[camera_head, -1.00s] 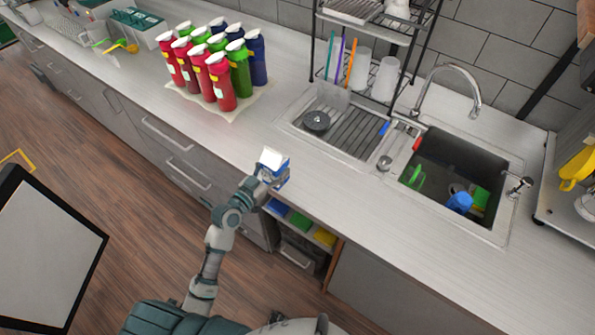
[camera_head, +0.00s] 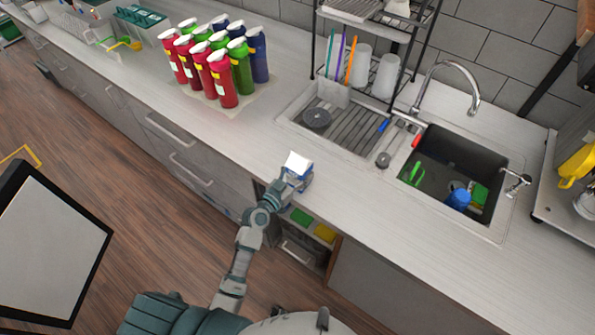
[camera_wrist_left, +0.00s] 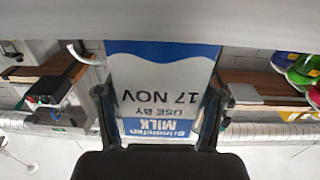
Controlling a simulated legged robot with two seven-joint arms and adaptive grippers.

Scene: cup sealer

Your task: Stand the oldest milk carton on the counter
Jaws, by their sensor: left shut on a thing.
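My left gripper (camera_head: 284,190) is shut on a blue and white milk carton (camera_head: 297,165) at the counter's front edge. The carton looks roughly upright, white top up. I cannot tell whether its base touches the counter (camera_head: 400,212). In the left wrist view the carton (camera_wrist_left: 162,75) sits between the two fingers of the gripper (camera_wrist_left: 158,112). Its label, upside down in that view, reads "MILK", "USE BY 17 NOV". Below the counter, an open compartment shows a green (camera_head: 300,216) and a yellow item (camera_head: 325,232), their labels unreadable. My right gripper is not in view.
Red, green and dark blue bottles (camera_head: 215,65) stand in a group at the back left. A drainer (camera_head: 350,128) and sink (camera_head: 450,165) lie right of the carton, with a rack (camera_head: 395,50) behind. The counter is clear between bottles and drainer.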

